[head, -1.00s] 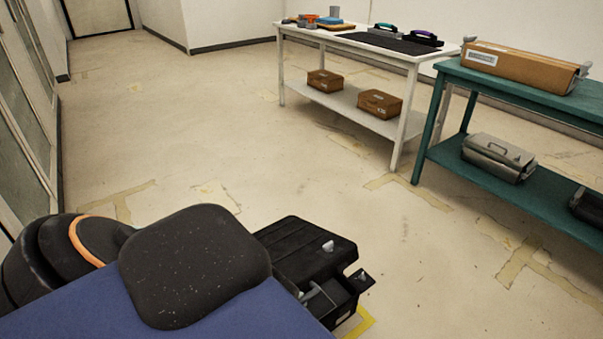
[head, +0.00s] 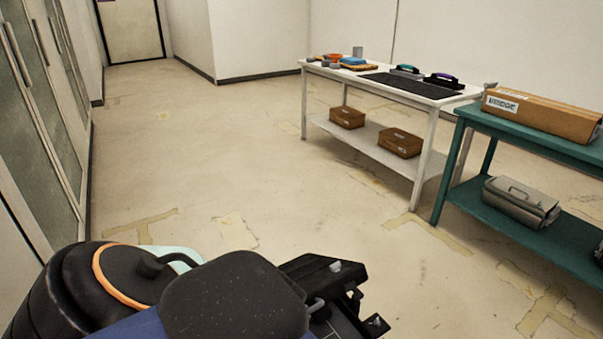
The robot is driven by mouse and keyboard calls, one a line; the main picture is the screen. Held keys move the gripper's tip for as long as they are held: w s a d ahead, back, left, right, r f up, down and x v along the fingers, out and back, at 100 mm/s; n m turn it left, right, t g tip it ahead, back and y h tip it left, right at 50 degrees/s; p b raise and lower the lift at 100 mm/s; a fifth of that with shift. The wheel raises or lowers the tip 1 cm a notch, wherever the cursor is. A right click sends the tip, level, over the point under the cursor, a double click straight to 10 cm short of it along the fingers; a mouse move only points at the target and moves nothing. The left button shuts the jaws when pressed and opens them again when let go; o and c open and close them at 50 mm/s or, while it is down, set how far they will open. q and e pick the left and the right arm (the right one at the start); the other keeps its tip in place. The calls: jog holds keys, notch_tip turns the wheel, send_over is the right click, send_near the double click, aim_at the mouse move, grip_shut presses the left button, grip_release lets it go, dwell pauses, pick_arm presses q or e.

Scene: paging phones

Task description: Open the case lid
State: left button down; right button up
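A black boxy case (head: 312,274) with a small silver fitting shows at the bottom centre of the head view. It is cut off by the lower frame edge and partly hidden behind a dark rounded pad. I cannot tell whether its lid is shut. A grey metal case (head: 520,202) with a handle lies on the lower shelf of the green bench and looks shut. I cannot make out either of my grippers in the head view.
A green bench (head: 465,195) stands at right with a long cardboard box (head: 540,116) on top. A white table (head: 425,130) holds a dark mat, small items and brown boxes below. Cabinets (head: 40,120) line the left. The middle floor is clear.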

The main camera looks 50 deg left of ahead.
pick_arm(q)
jog(key=c, duration=1.3)
grip_release()
jog(key=v, duration=1.2)
jog(key=shift+w, duration=0.1)
